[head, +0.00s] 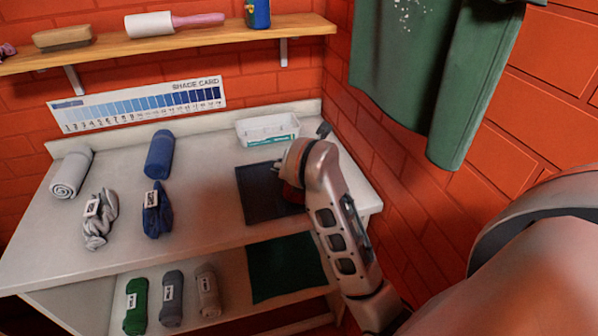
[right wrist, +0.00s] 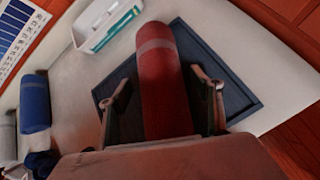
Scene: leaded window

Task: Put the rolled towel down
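A red rolled towel (right wrist: 160,75) with a greyish band near its far end lies lengthwise between the fingers of my right gripper (right wrist: 164,100) in the right wrist view. The fingers stand apart on either side, with narrow gaps visible beside the towel. A dark blue mat (right wrist: 237,98) is beneath; the towel looks to be down on it, though its near end is hidden by the gripper. In the head view my right gripper (head: 283,172) is low over the mat (head: 258,205), and only a sliver of red shows under it. My left gripper is out of view.
A white tray (head: 268,130) stands behind the mat. A green towel (head: 430,80) hangs right. The counter (head: 212,205) is clear left of the mat.

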